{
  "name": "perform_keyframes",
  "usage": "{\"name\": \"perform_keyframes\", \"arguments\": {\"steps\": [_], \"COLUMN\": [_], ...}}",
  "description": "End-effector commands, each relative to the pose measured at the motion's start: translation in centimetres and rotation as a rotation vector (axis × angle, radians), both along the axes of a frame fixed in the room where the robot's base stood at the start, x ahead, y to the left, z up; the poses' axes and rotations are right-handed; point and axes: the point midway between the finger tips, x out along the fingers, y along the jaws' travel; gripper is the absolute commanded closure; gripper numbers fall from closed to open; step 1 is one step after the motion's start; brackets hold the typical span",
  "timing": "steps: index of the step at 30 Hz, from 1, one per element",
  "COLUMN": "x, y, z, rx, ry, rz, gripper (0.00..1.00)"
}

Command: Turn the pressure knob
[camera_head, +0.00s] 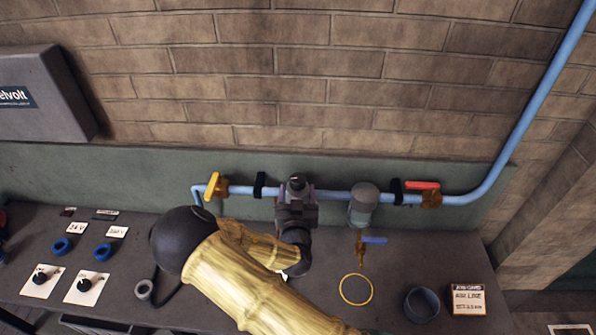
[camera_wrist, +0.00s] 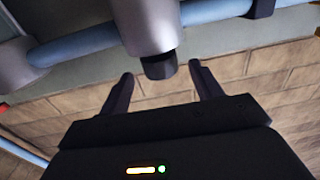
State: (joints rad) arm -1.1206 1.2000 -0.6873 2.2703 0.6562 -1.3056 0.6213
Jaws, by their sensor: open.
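The pressure knob (camera_wrist: 159,66) is a short dark cylinder on the end of a grey regulator body (camera_wrist: 148,25) in the wrist view. In the head view the knob (camera_head: 296,181) shows as a dark cap on the blue air line, partly crowded by my gripper. My gripper (camera_wrist: 161,69) is open, with its two dark fingers on either side of the knob. A gap shows between the knob and each finger in that view. Whether the fingertips reach the knob in depth I cannot tell.
A yellow valve handle (camera_head: 213,186) is left of the knob. A grey filter (camera_head: 364,204) and a red valve handle (camera_head: 422,185) are right. The blue pipe (camera_head: 470,195) runs along the wall. A yellow ring (camera_head: 341,290) and a dark cup (camera_head: 421,304) are on the bench.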

Motion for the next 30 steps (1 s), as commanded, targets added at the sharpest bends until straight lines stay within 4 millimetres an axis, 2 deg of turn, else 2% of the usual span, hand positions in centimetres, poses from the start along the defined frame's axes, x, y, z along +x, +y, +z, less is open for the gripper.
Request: {"name": "perform_keyframes", "arguments": {"steps": [6, 12, 17, 24, 26, 30], "x": [3.5, 5.9, 6.7, 6.8, 6.8, 6.7], "y": [0.0, 0.1, 0.1, 0.1, 0.1, 0.1], "z": [0.4, 0.2, 0.0, 0.0, 0.0, 0.0], "rx": [-0.001, 0.0, -0.001, 0.0, 0.0, 0.0], "ry": [-0.001, 0.0, 0.001, 0.0, 0.0, 0.0], "rz": [0.0, 0.001, 0.0, 0.0, 0.0, 0.0], "gripper": [0.35, 0.35, 0.35, 0.35, 0.45, 0.73]}}
